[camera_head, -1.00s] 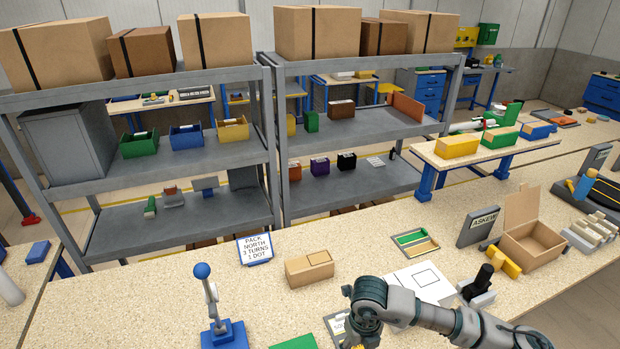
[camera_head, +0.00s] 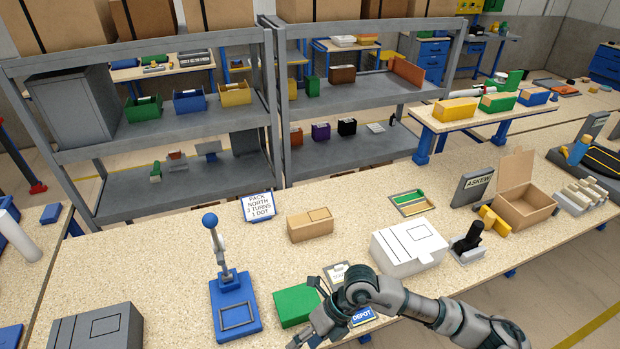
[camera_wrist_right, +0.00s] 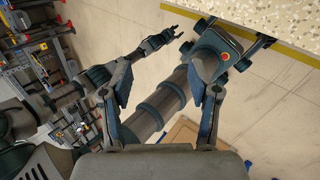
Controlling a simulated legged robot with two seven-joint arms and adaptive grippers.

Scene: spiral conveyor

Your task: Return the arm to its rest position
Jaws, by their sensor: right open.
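My right arm comes in from the lower right in the head view. Its gripper (camera_head: 312,332) is over the front part of the workbench, beside a green block (camera_head: 297,304) and a blue DEPOT sign (camera_head: 361,317). In the right wrist view the two fingers of the right gripper (camera_wrist_right: 163,103) stand wide apart with nothing between them. Another arm with a small gripper (camera_wrist_right: 171,36) shows there beyond, too small to tell if it is open. My left gripper is not in the head view.
The speckled workbench (camera_head: 160,262) carries a blue lever stand (camera_head: 236,306), a cardboard box (camera_head: 310,225), a white box (camera_head: 408,249), a black-handled device (camera_head: 468,243) and an open carton (camera_head: 524,205). A grey box (camera_head: 95,328) is at front left. Shelves stand behind.

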